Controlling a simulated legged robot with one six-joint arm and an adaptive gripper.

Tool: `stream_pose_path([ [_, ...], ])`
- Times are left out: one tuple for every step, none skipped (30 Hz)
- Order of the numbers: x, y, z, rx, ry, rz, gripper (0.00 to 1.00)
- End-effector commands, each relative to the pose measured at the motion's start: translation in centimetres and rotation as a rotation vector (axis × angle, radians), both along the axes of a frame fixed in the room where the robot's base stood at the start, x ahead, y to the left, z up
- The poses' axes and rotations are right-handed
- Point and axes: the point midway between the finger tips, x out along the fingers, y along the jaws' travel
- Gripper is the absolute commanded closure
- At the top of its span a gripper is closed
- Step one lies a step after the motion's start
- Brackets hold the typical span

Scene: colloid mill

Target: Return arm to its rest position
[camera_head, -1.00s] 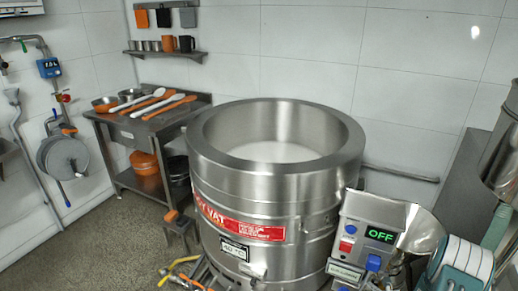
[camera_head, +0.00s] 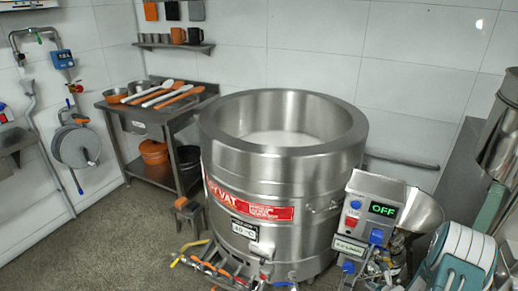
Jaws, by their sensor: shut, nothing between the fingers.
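My gripper and arm do not show in this view, so their pose cannot be seen. The colloid mill (camera_head: 363,214) stands at the lower right, with a grey control box. Its green display (camera_head: 383,209) reads OFF. A metal funnel (camera_head: 424,212) sits beside the box, and a white and teal finned body (camera_head: 462,255) is at its right.
A large steel vat (camera_head: 275,185) with white liquid (camera_head: 283,138) fills the middle. Pipes with coloured valve handles (camera_head: 205,268) run at its base. A steel table (camera_head: 165,112) with utensils stands behind left. A hose reel (camera_head: 77,146) hangs left. Floor (camera_head: 90,250) is clear at lower left.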

Motion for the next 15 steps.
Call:
stream_pose_path([
  [0.4, 0.4, 0.9, -0.013, -0.009, 0.027, 1.0],
  [0.6, 0.6, 1.4, -0.019, -0.013, 0.042, 1.0],
  [1.0, 1.1, 2.2, -0.031, -0.02, 0.068, 1.0],
  [1.2, 1.4, 2.7, -0.04, -0.025, 0.087, 1.0],
  [1.5, 1.7, 3.3, -0.048, -0.029, 0.107, 1.0],
  [1.8, 2.2, 4.2, -0.061, -0.036, 0.136, 1.0],
  [2.0, 2.5, 4.8, -0.07, -0.042, 0.157, 1.0],
  [2.2, 3.0, 5.5, -0.081, -0.048, 0.182, 1.0],
  [2.6, 3.6, 6.6, -0.097, -0.056, 0.217, 1.0],
  [2.8, 4.0, 7.3, -0.108, -0.062, 0.243, 1.0],
  [3.1, 4.6, 8.2, -0.123, -0.071, 0.275, 1.0],
  [3.4, 5.4, 9.4, -0.143, -0.081, 0.32, 1.0],
  [3.6, 6.0, 10.4, -0.16, -0.09, 0.355, 1.0],
  [3.8, 6.6, 11.5, -0.177, -0.099, 0.394, 1.0],
  [4.1, 7.7, 13.1, -0.205, -0.113, 0.455, 1.0],
])
